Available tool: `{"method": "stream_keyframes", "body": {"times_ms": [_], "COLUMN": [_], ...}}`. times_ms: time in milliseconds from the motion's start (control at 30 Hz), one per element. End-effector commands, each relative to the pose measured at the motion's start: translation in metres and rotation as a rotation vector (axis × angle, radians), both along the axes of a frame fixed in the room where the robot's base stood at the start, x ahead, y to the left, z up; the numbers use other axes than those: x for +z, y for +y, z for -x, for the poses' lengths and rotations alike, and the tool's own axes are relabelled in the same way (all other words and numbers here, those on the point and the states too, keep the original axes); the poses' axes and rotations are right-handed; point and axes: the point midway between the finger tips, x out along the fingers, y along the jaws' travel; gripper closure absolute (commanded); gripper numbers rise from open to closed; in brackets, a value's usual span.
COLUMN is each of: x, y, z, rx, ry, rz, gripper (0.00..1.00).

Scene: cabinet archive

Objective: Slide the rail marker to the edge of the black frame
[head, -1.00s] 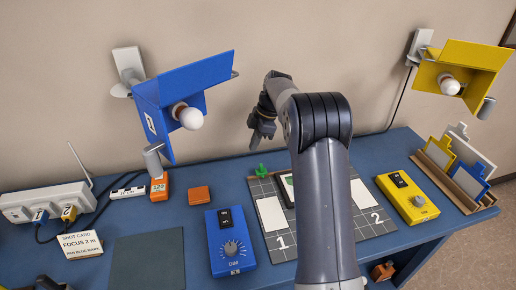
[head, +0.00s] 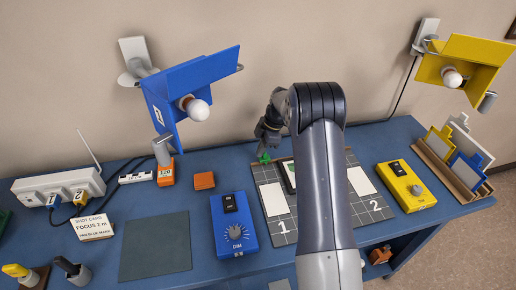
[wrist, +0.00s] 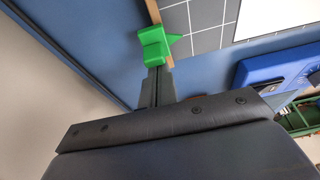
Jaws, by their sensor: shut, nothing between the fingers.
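The green rail marker (head: 264,157) sits at the back left of the gridded board, on a thin wooden rail (wrist: 153,12) along the board's edge. In the wrist view the marker (wrist: 153,47) has a block body and a pointer toward the grid. The black frame (head: 287,178) lies on the board, right of the marker, partly hidden by my arm. My gripper (wrist: 158,76) is shut and empty, its tips right against or just beside the marker; contact is unclear. In the head view my gripper (head: 262,147) is just above and behind it.
A blue dimmer box (head: 234,224) stands left of the board and a yellow one (head: 405,187) right of it. A blue lamp (head: 190,97) and a yellow lamp (head: 463,70) hang on the wall behind. An orange block (head: 204,180) lies left of the marker.

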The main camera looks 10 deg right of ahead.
Motion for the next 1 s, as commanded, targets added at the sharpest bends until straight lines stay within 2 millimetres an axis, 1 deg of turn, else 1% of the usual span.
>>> {"method": "stream_keyframes", "body": {"times_ms": [167,233,333,433,533,867,967,1000], "x": [0.0,-0.001,-0.003,-0.003,-0.002,0.0,-0.001,-0.002], "y": [0.0,-0.004,-0.017,-0.035,-0.045,-0.044,-0.036,-0.031], "z": [0.0,0.0,-0.001,-0.001,0.0,0.0,0.0,0.0], "rx": [0.0,-0.001,-0.005,-0.004,-0.003,-0.001,0.001,0.002], "ry": [0.0,-0.001,-0.002,-0.002,0.0,0.0,0.0,0.0], "rz": [0.0,0.0,0.001,0.001,0.001,0.0,0.0,0.0], "gripper": [1.0,1.0,1.0,1.0,1.0,1.0,1.0,1.0]}}
